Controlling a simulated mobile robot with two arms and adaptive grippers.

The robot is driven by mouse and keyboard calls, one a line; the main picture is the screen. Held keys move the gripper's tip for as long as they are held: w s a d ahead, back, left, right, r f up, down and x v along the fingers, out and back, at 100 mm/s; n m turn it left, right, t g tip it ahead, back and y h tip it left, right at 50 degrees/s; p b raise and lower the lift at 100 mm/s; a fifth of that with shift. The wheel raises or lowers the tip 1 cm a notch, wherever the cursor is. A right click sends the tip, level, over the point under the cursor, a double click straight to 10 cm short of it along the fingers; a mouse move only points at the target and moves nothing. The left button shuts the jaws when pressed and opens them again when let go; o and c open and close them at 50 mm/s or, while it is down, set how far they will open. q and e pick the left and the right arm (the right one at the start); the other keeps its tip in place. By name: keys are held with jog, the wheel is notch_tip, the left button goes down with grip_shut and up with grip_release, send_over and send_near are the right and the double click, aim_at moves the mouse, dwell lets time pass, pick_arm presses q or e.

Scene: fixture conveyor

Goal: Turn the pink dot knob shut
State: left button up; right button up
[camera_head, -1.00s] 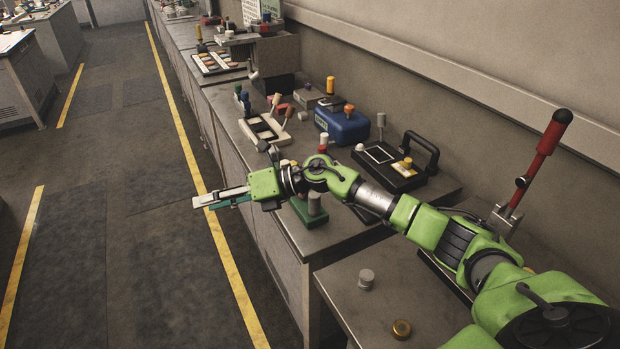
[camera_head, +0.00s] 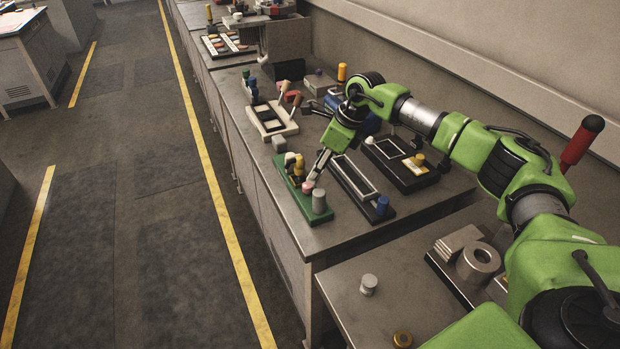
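The pink knob (camera_head: 308,187) stands on a green fixture base (camera_head: 325,217) near the bench's front edge. A grey cylinder (camera_head: 319,200), a yellow knob (camera_head: 299,166) and a white knob (camera_head: 289,159) share that base. My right gripper (camera_head: 313,180) points down at the pink knob, with its fingertips at or just above it. The fingers partly cover the knob, and I cannot tell whether they touch or grip it. The pink dot itself is too small to make out. My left gripper is not in view.
A cream fixture with levers (camera_head: 290,128) is behind. A red-handled lever (camera_head: 581,143) rises at the right. The floor (camera_head: 150,240) at left is clear.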

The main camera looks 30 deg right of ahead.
aim_at(308, 185)
jog(key=p+x, duration=0.1)
jog(key=x, duration=0.5)
jog(key=shift+w+a+f, duration=0.1)
jog(key=shift+f, duration=0.05)
jog(key=shift+c, duration=0.3)
grip_shut()
